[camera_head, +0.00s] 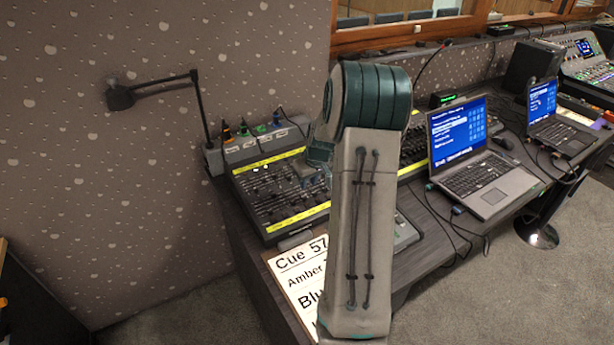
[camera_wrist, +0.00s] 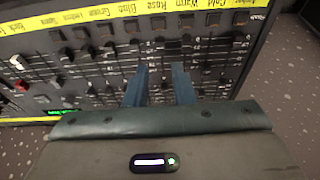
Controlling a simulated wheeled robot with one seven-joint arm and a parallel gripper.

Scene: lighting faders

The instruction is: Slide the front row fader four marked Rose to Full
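The lighting fader desk (camera_head: 246,207) stands on the dark counter, with yellow label strips along its back and front.
A cue sheet (camera_head: 290,283) lies in front of the desk. A black lamp (camera_head: 121,96) stands at the desk's left. Two laptops, one nearer (camera_head: 480,180) and one farther (camera_head: 562,132), stand to the right with cables. Other fader caps crowd both sides of my fingers.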

